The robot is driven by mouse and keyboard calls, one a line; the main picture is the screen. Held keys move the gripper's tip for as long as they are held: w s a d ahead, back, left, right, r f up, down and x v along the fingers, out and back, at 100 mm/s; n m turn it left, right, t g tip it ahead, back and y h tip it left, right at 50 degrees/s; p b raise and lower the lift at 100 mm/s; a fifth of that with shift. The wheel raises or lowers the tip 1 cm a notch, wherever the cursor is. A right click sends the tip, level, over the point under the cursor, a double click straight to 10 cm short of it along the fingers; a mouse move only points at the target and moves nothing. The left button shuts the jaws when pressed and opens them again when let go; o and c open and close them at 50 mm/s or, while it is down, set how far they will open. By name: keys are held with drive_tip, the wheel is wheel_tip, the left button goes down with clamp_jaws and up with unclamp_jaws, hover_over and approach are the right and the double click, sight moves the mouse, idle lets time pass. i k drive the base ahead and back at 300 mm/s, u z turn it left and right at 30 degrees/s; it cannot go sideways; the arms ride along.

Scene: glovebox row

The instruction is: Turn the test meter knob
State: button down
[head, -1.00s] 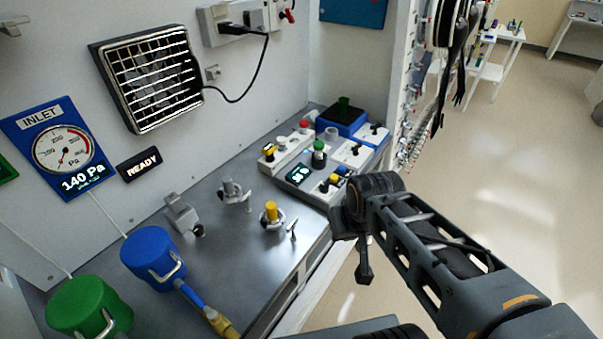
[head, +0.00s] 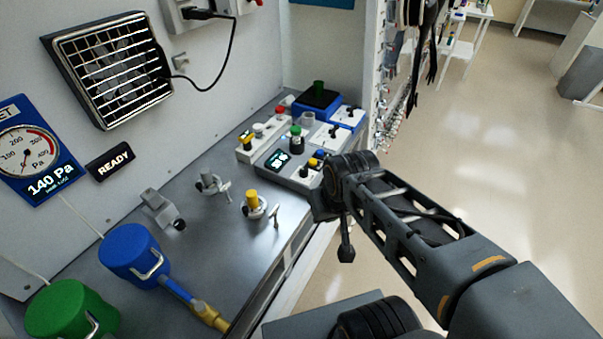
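A grey box with a lit display (head: 279,159), which looks like the test meter, stands at the far end of the steel bench. A green knob or cap (head: 296,132) rises behind the display, and small black, yellow and blue parts sit along its near right side. I cannot tell which part is the meter's knob. My dark gripper (head: 346,250) points down beyond the bench's right edge, near and to the right of the meter, apart from it. The arm's wrist hides part of the meter's right end. Whether the fingers are open does not show.
A yellow-topped fitting (head: 253,200) and grey clamps (head: 211,184) stand on the steel bench (head: 205,245). Blue (head: 128,250) and green (head: 62,312) canisters are at the near left. A blue box (head: 318,103) stands behind the meter. Floor (head: 470,180) is clear on the right.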

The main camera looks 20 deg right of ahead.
sight(303, 172)
drive_tip(key=z, duration=1.15)
drive_tip(key=i, duration=0.35)
drive_tip(key=u, duration=1.85)
